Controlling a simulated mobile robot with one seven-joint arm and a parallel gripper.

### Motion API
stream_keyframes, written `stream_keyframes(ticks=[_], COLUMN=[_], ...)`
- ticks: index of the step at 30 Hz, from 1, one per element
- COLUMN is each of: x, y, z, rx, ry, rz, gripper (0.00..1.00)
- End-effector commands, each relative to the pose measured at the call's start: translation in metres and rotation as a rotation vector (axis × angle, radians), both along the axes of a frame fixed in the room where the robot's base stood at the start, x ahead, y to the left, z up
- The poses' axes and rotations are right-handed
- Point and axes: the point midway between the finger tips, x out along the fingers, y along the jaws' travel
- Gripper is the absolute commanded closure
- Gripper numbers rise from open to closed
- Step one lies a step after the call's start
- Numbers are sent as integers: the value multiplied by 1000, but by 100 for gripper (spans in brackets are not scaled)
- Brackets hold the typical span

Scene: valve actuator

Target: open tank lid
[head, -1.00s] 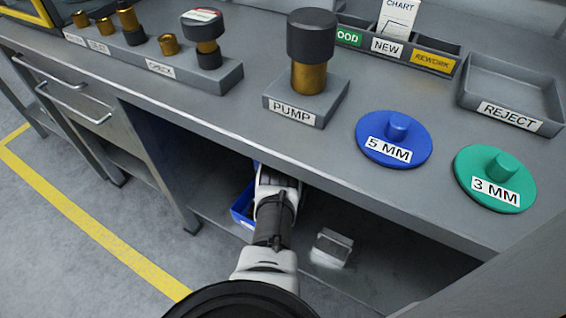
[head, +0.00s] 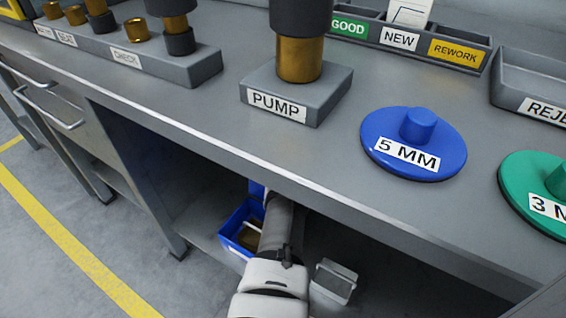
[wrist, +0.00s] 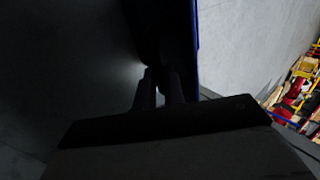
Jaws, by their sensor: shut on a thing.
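The blue tank (head: 228,236) stands on the shelf under the bench, with a brownish inside showing. A blue upright part, seemingly its lid (head: 257,189), rises at its back, partly hidden by my arm. In the head view, my arm reaches under the bench and hides my gripper. In the wrist view, my gripper (wrist: 158,76) has its fingers close together against a dark panel with a blue edge (wrist: 196,50), which looks like the lid. The grip point itself is very dark. The gripper is shut on the lid.
The bench front edge (head: 300,187) runs above my arm. A small clear-and-grey box (head: 334,281) stands right of my arm on the shelf. On the bench top are the PUMP block (head: 322,98), a blue 5 MM disc (head: 440,155) and a green 3 MM disc (head: 520,190).

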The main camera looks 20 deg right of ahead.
Motion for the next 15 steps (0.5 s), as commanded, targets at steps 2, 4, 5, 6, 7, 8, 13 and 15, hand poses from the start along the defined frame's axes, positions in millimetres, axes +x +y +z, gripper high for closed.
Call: stream_keyframes(ticks=[2, 4, 5, 6, 7, 8, 13, 15], x=[-4, -5, -5, -5, -6, -6, -6, -6], y=[3, 4, 4, 4, 4, 4, 4, 4], z=[-9, -9, -9, -9, -9, -8, -8, -8], rx=[14, 19, 20, 22, 23, 24, 24, 24], ry=[17, 21, 23, 24, 25, 26, 28, 28], rz=[3, 3, 4, 4, 4, 3, 4, 4], gripper=[100, 100, 100, 100, 100, 100, 100, 100])
